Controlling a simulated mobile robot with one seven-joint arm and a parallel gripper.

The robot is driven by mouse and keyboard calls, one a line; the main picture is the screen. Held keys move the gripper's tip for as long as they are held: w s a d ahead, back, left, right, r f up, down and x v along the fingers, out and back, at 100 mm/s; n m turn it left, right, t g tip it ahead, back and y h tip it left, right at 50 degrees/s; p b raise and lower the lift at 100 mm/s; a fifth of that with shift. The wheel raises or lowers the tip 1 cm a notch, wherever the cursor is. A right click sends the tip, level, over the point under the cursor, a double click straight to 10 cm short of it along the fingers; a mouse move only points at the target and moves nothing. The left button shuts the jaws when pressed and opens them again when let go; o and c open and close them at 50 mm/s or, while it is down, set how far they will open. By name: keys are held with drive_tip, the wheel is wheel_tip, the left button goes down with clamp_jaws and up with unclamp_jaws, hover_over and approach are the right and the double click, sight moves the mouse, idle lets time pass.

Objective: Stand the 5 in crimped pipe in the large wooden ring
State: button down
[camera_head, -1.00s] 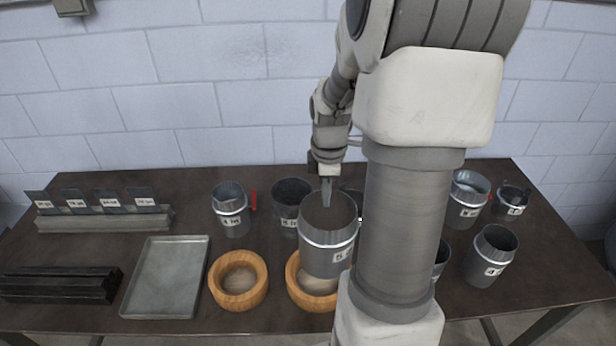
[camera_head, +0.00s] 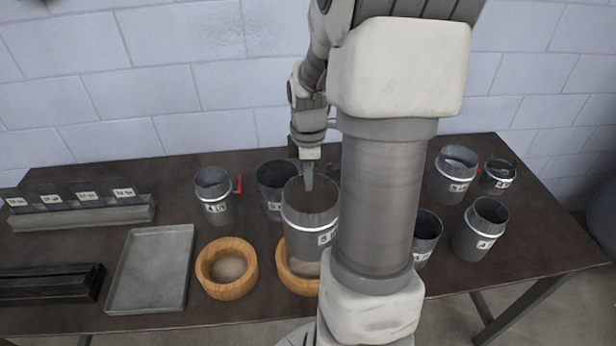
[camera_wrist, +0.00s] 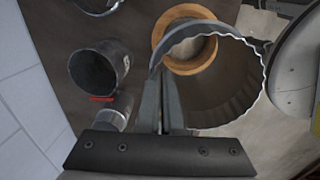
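My gripper (camera_wrist: 165,105) is shut on the wall of the 5 in crimped pipe (camera_head: 311,228), a grey metal cylinder with a pale band and a "5 in" label. It also shows in the wrist view (camera_wrist: 225,100), its wavy crimped rim facing the camera. The pipe hangs upright over the right wooden ring (camera_head: 285,272) and hides much of it. I cannot tell whether pipe and ring touch. Another wooden ring (camera_head: 210,280) lies empty to the left. With the right ring partly hidden, I cannot tell which is larger. One wooden ring (camera_wrist: 175,20) shows partly through the pipe in the wrist view.
A 4 in pipe (camera_head: 214,205) and another pipe (camera_head: 272,178) stand behind the held pipe. Several pipes, including one at the front right (camera_head: 478,235), stand right of my arm. A metal tray (camera_head: 150,275) lies left of the rings.

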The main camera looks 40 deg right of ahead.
wheel_tip(320, 180, down, 11)
drive_tip(key=b, duration=0.7)
drive_tip(key=shift+r, duration=0.2)
idle(0.5)
drive_tip(key=shift+f+b, duration=0.6)
idle(0.6)
drive_tip(key=c, duration=1)
unclamp_jaws()
wheel_tip(320, 180, up, 17)
drive_tip(key=s+p, duration=0.1)
drive_tip(key=shift+s+a+r, duration=0.15)
drive_tip(key=shift+a+r, duration=0.05)
drive_tip(key=shift+a, duration=0.25)
drive_tip(key=shift+s, duration=0.15)
